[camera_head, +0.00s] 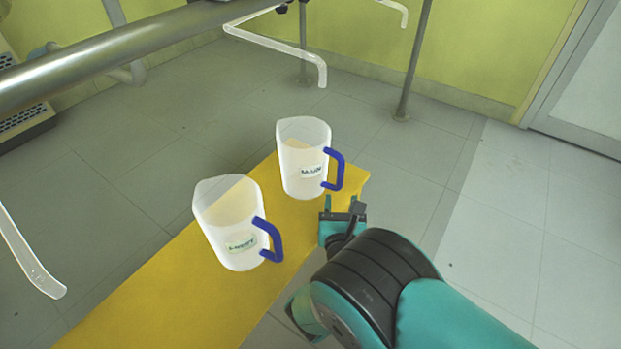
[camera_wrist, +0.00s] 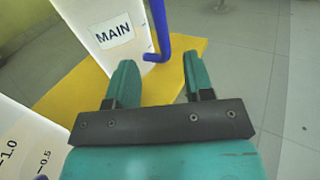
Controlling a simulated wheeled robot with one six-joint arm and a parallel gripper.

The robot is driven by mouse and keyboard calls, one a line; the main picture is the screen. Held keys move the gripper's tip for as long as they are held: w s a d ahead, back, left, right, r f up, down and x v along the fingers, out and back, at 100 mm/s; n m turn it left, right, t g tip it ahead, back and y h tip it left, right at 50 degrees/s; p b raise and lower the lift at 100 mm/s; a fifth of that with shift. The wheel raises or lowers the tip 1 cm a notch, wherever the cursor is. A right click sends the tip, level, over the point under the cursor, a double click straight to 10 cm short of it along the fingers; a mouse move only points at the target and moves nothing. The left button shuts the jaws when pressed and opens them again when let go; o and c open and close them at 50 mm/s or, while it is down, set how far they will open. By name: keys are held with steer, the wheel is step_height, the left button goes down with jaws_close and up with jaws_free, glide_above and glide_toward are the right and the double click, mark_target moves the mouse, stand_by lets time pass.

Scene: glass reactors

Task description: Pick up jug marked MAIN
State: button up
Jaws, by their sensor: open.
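The jug marked MAIN (camera_wrist: 88,22) is white and translucent, with its label and blue handle facing my gripper in the wrist view. In the head view, the far jug (camera_head: 303,160) appears to be this one, though its label is blurred there. It stands upright on a yellow bench (camera_head: 165,300). My gripper (camera_wrist: 157,72) is open and empty. Its two fingers point toward the blue handle (camera_wrist: 161,36), which is ahead of the gap, closer to the left finger. In the head view, my gripper (camera_head: 342,214) is just below and right of that handle.
A second white jug (camera_head: 228,215) with a blue handle stands nearer on the bench, its label unreadable. Its scale side shows in the wrist view (camera_wrist: 25,140). A metal pipe (camera_head: 120,45) and clear glass tubes (camera_head: 275,44) hang above. The floor to the right is clear.

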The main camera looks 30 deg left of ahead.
mark_target(341, 175)
steer(key=b+x, duration=0.1)
steer(key=x, duration=0.3)
steer(key=shift+w+a, duration=0.1)
steer(key=shift+w, duration=0.15)
steer(key=b+x, duration=0.3)
steer(key=x, duration=0.1)
steer(key=shift+w+b, duration=0.15)
steer(key=shift+b, duration=0.2)
steer(key=shift+w+a+r, duration=0.2)
steer(key=shift+w+a, duration=0.1)
steer(key=shift+w, duration=0.05)
steer(key=shift+c, duration=0.3)
jaws_close()
